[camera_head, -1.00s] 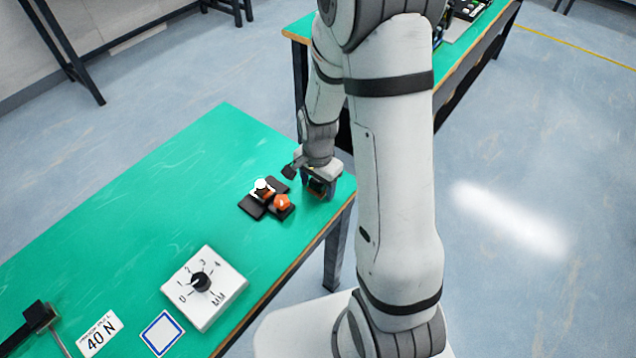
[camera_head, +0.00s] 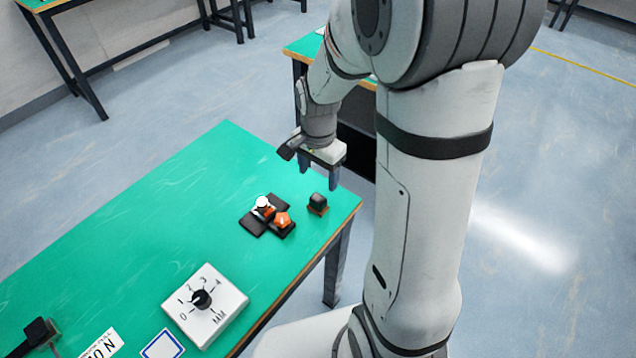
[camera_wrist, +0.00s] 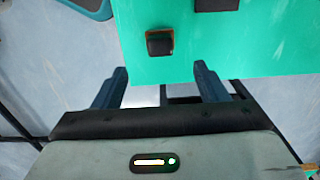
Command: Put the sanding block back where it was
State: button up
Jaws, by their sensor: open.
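The sanding block (camera_head: 318,203), black on top with a brown-orange base, sits on the green table near its far right corner. It also shows in the wrist view (camera_wrist: 160,43), beyond my fingertips and close to the table edge. My gripper (camera_head: 334,186) is open and empty, raised above the table's far right end and apart from the block. In the wrist view its two blue-grey fingers (camera_wrist: 160,78) stand wide apart with nothing between them.
Dark pads (camera_head: 254,224) with a white-topped piece and an orange piece (camera_head: 282,220) lie just left of the block. A white dial box (camera_head: 205,305) stands nearer on the green table (camera_head: 130,225). The table's far left part is clear.

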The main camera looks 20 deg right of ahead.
jog(key=s+r+n+t, duration=0.2)
jog(key=s+r+n, duration=0.8)
jog(key=s, duration=0.3)
jog(key=shift+s+r+n, duration=0.4)
jog(key=shift+r, duration=0.5)
notch_tip(320, 180, up, 2)
jog(key=shift+d+r+t+p, duration=0.1)
jog(key=shift+t+p, duration=0.2)
jog(key=shift+p, duration=0.7)
